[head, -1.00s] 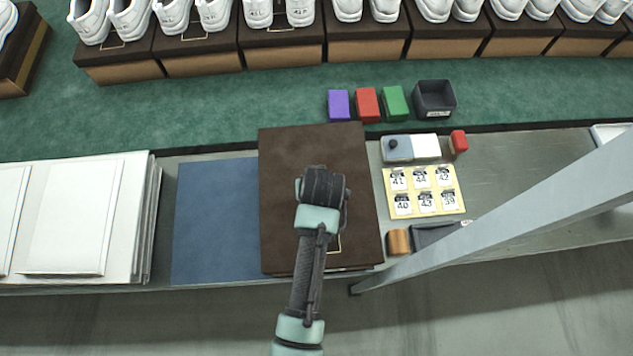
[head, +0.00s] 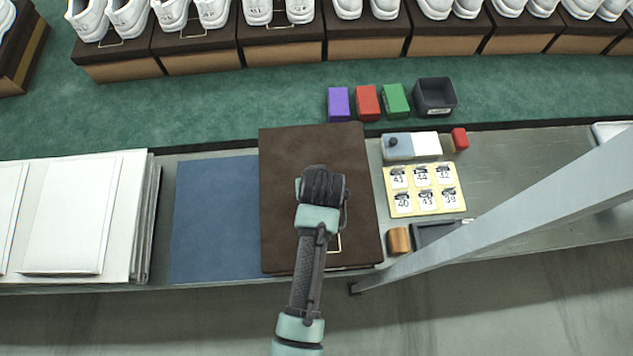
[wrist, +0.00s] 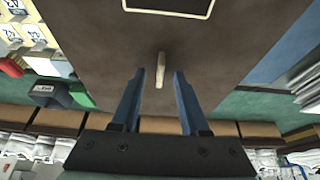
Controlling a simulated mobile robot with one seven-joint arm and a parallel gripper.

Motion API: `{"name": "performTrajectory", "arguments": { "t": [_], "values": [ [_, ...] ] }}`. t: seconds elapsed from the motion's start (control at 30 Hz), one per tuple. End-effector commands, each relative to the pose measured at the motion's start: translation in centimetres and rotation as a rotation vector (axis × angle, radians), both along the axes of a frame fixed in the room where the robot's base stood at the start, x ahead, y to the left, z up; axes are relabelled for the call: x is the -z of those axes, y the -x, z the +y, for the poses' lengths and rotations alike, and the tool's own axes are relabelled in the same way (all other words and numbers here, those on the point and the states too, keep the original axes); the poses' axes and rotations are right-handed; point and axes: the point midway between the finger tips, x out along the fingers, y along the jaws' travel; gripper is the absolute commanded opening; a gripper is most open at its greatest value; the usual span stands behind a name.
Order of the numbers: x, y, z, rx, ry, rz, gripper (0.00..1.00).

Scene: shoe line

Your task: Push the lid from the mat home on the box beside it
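The dark brown lid (head: 310,150) lies over the box, to the right of the blue mat (head: 213,220). The mat is bare. The lid hides nearly all of the box, so I cannot tell whether it is fully seated. My gripper (head: 322,187) is over the middle of the lid and hides part of it. Whether the fingers touch the lid is unclear.
White sheets (head: 75,215) are stacked left of the mat. A yellow number card (head: 424,189), a blue-and-white block (head: 411,147) and a wooden block (head: 398,241) lie right of the box. A grey beam (head: 510,205) crosses the right side. Shoes on boxes line the back.

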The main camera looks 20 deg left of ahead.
Motion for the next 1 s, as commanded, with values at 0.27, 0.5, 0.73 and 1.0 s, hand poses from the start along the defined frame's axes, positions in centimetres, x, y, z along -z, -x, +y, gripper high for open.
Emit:
{"name": "performTrajectory", "arguments": {
  "t": [0.27,0.5,0.73,1.0],
  "values": [
    [-0.1,0.1,0.0,0.0,0.0,0.0,0.44],
    [-2.3,0.9,-0.3,0.0,-0.001,-0.003,0.44],
    [-6.3,2.4,-1.0,0.0,-0.002,-0.004,0.44],
    [-10.5,4.0,-1.6,-0.001,0.0,-0.003,0.44]
  ]
}}
